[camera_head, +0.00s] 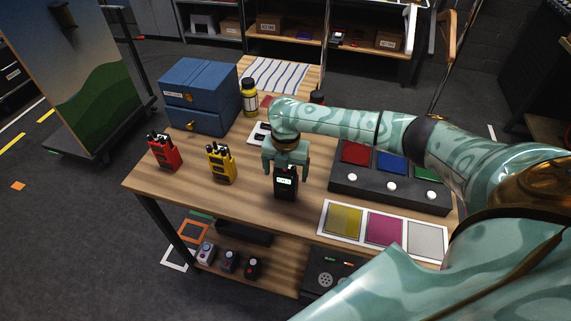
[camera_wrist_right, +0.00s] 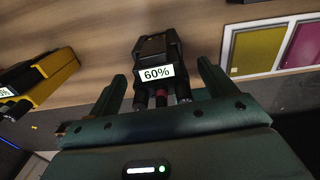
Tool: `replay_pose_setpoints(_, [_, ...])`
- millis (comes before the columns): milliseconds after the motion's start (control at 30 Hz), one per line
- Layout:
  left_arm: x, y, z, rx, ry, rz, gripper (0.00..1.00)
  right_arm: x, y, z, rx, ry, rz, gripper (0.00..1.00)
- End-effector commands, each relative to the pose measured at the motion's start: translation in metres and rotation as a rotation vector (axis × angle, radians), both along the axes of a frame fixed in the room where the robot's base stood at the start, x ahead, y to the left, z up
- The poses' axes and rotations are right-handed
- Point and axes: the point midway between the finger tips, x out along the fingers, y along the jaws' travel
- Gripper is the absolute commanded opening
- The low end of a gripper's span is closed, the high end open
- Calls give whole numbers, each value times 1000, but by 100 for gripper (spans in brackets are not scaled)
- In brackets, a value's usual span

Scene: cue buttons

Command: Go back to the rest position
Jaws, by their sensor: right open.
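My right gripper (camera_head: 285,165) is open above the near part of the wooden table. In the right wrist view its two fingers (camera_wrist_right: 163,88) stand apart on either side of a black device (camera_wrist_right: 155,50) with a "60%" label. That black device (camera_head: 286,186) shows below the gripper in the head view, upright, partly hidden by the gripper. I cannot tell whether the fingers touch it. My left gripper is not in view.
A yellow device (camera_head: 221,165) and a red device (camera_head: 164,152) stand to the left. A button box (camera_head: 391,187) with red, blue and green panels and a card (camera_head: 383,229) with coloured squares lie to the right. A blue box (camera_head: 198,97) and yellow bottle (camera_head: 249,97) stand behind.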

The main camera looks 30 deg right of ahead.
Motion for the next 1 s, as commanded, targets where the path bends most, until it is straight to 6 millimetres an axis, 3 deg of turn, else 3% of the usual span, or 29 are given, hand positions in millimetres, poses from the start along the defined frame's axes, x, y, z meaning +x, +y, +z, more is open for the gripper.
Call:
replay_pose_setpoints(200, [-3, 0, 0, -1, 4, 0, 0, 0, 0, 0, 0, 0, 0, 84])
replay_pose_setpoints(267, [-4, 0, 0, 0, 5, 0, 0, 0, 0, 0, 0, 0, 0, 70])
replay_pose_setpoints(400, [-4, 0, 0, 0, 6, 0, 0, 0, 0, 0, 0, 0, 0, 31])
replay_pose_setpoints(1000, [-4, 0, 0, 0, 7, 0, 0, 0, 0, 0, -1, 1, 0, 30])
